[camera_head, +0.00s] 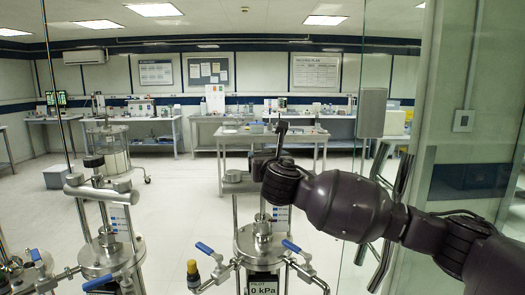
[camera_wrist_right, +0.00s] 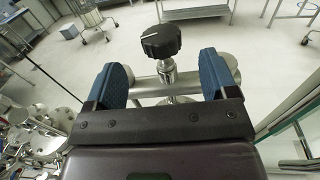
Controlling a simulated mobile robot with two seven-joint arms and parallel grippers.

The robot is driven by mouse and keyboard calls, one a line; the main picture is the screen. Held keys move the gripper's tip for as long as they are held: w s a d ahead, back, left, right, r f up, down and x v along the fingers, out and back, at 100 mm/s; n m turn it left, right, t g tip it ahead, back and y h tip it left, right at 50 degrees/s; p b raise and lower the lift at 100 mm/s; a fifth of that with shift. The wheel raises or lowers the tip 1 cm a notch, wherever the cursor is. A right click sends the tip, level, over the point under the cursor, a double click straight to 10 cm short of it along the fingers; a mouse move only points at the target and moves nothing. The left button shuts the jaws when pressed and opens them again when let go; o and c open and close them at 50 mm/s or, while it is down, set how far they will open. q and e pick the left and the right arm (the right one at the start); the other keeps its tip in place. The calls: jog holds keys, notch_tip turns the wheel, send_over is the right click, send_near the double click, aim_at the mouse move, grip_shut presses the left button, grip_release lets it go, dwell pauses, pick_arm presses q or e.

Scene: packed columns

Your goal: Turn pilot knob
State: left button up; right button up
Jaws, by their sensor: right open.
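The pilot knob, a black ridged knob (camera_wrist_right: 161,40) on a short metal stem, stands upright in the right wrist view. It is just beyond and roughly centred between the fingertips of my right gripper (camera_wrist_right: 164,68). The blue-padded fingers are spread wide, with nothing held. In the head view my right arm reaches in from the right, above the middle column, whose display (camera_head: 264,287) reads "PILOT 0 kPa". There my wrist covers much of the column's top, and I cannot clearly make out the knob. My left gripper is not in view.
A second steel column with its own black knob (camera_head: 93,161) stands at the left. Blue-handled valves (camera_head: 205,248) and a yellow-capped fitting (camera_head: 193,268) surround the middle column's base. Glass panels and a door stand at the right. Open floor lies behind, before the lab benches.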

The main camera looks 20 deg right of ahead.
aim_at(263, 151)
pick_arm(q)
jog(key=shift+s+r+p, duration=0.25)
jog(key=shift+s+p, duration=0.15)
jog(key=shift+p, duration=0.3)
pick_arm(e)
jog(key=shift+w+d, duration=0.2)
jog(key=shift+w, duration=1.1)
jog(key=shift+w+d, duration=0.2)
jog(key=shift+w, duration=1.15)
jog(key=shift+w+d, duration=0.2)
jog(key=shift+w, duration=1.1)
jog(key=c, duration=0.9)
jog(key=shift+n+y, duration=0.3)
jog(key=shift+y, duration=0.2)
